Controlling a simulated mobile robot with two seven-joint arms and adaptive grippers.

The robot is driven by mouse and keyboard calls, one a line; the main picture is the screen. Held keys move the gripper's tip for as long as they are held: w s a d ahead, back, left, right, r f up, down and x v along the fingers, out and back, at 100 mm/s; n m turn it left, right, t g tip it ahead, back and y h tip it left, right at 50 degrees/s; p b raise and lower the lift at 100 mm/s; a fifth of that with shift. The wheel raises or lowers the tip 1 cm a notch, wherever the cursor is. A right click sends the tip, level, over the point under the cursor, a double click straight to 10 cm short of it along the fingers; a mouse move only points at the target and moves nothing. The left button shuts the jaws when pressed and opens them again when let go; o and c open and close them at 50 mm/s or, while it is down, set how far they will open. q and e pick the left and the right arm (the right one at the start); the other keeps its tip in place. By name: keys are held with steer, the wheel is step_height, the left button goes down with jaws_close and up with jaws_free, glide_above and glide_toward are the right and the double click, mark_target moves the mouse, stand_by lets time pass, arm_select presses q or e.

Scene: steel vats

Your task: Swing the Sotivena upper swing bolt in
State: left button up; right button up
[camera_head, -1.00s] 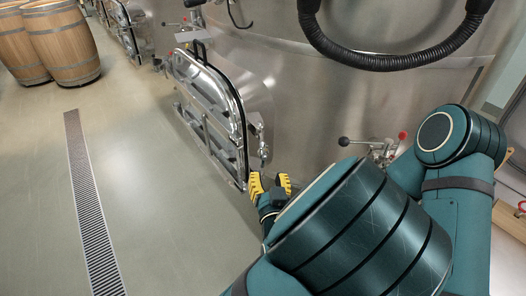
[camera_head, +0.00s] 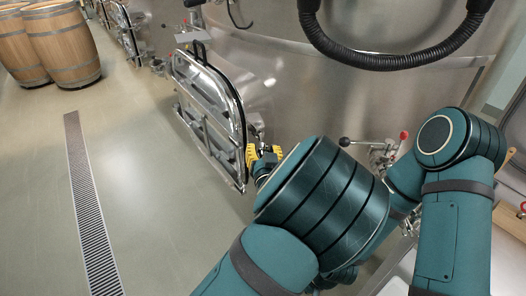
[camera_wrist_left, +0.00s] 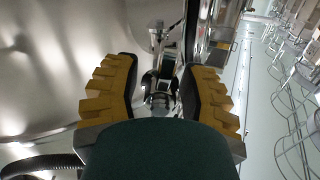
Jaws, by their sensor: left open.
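The swing bolt (camera_wrist_left: 160,72) is a bright metal stem and fitting, between my left gripper's fingers in the left wrist view; I cannot tell if either finger touches it. My left gripper (camera_head: 263,153) is open, with yellow ribbed fingers, at the right edge of the hatch door in the head view. It also shows in the left wrist view (camera_wrist_left: 160,96). The steel hatch door (camera_head: 208,100) stands swung out from the vat (camera_head: 300,90). In the head view the bolt is mostly hidden by the gripper. My right gripper is not in view.
A valve with a red knob and a dark knob (camera_head: 344,141) sits on the vat to the right of the gripper. A black hose (camera_head: 390,58) hangs above. Wooden barrels (camera_head: 62,45) stand at far left. The floor with a drain grate (camera_head: 88,200) is clear.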

arm_select(q)
jaws_close()
